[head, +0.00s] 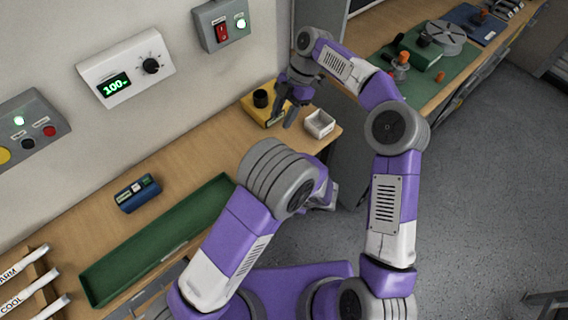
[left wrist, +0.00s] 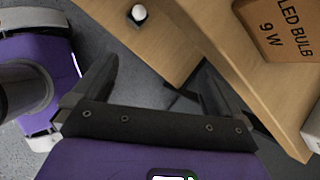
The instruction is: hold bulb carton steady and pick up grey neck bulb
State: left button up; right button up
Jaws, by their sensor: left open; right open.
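A brown carton marked "LED BULB 9 W" (left wrist: 283,30) stands near the wooden table's edge at the upper right of the left wrist view. I cannot make it out in the head view, where my left arm covers part of the table. I see no grey neck bulb in either view. My left gripper (left wrist: 158,72) is open and empty, with the carton beyond its right finger and apart from it. In the head view my left gripper (head: 328,196) is mostly hidden by its own arm. My right gripper (head: 286,108) points down over the table, beside a yellow block (head: 257,112).
A small open white box (head: 320,125) sits at the table's right corner. A long green tray (head: 155,238) and a dark blue device (head: 137,194) lie left. Control boxes hang on the wall. A second bench with a green mat (head: 425,83) stands at upper right.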

pick_arm(q)
jog(key=w+r+m+t+y, duration=0.1)
jog(key=w+r+m+t, duration=0.1)
jog(key=r, duration=0.1)
jog(key=w+r+m+t+y, duration=0.1)
jog(key=w+r+m+t, duration=0.1)
jog(key=r, duration=0.1)
jog(key=w+r+m+t, duration=0.2)
jog(key=r, duration=0.1)
jog(key=shift+w+a+y, duration=0.15)
jog(key=shift+w+y, duration=0.05)
jog(key=shift+y, duration=0.2)
jog(key=shift+w+a+r+m+t, duration=0.1)
jog(key=shift+w+a+m+t, duration=0.05)
jog(key=shift+w+m+t, duration=0.15)
jog(key=x, duration=0.7)
jog(key=shift+s, duration=0.1)
jog(key=c, duration=0.9)
